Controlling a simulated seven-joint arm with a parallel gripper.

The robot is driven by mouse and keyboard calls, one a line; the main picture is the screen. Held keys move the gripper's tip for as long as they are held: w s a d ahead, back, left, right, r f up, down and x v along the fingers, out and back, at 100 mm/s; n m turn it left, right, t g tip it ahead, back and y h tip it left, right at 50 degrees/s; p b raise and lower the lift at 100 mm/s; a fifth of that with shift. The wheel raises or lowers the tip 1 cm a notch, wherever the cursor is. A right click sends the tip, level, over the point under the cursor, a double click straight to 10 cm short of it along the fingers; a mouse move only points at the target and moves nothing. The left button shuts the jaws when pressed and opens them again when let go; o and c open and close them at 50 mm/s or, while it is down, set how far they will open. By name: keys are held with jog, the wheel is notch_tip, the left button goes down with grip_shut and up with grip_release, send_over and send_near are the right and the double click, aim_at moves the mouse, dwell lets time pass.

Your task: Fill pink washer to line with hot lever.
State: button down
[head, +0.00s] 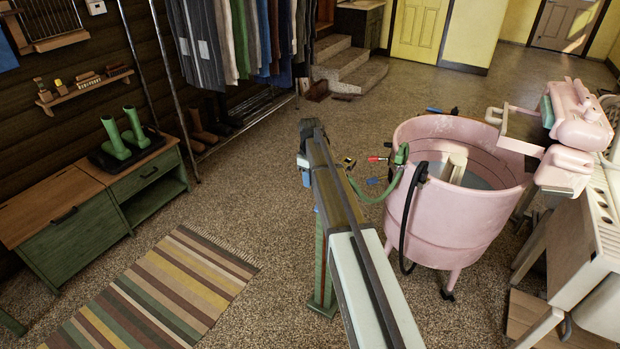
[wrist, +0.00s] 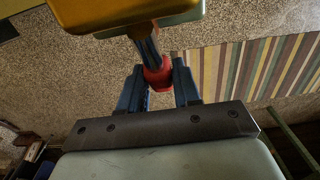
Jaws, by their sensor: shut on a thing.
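The pink washer (head: 428,215) stands upright at right in the head view. A pale agitator (head: 455,165) and pale water show low inside it; I cannot make out a fill line. A green hose (head: 372,198) leads to a fitting (head: 401,154) at its left rim. In the wrist view, my gripper (wrist: 159,68) has its two blue fingers shut on a red-knobbed lever (wrist: 158,77), whose dark stem meets a gold-coloured housing (wrist: 125,14). My arm hides this grip in the head view.
A red handle (head: 377,158) and a blue handle (head: 373,181) show left of the washer. A black hose (head: 405,225) hangs on its side. A pink wringer (head: 580,125) stands behind it at right. A striped rug (head: 165,290) and a green cabinet (head: 70,240) are at left.

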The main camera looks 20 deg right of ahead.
jog(key=shift+a+r+t+y, duration=0.1)
jog(key=shift+r+t+y, duration=0.3)
jog(key=shift+t+y, duration=0.1)
jog(key=shift+w+a+r+t+y, duration=0.1)
jog(key=shift+w+r+t+y, duration=0.05)
jog(key=shift+r+t+y, duration=0.3)
jog(key=c, duration=0.9)
grip_release()
jog(key=shift+r, duration=0.1)
jog(key=v, duration=1.3)
jog(key=shift+r, duration=0.25)
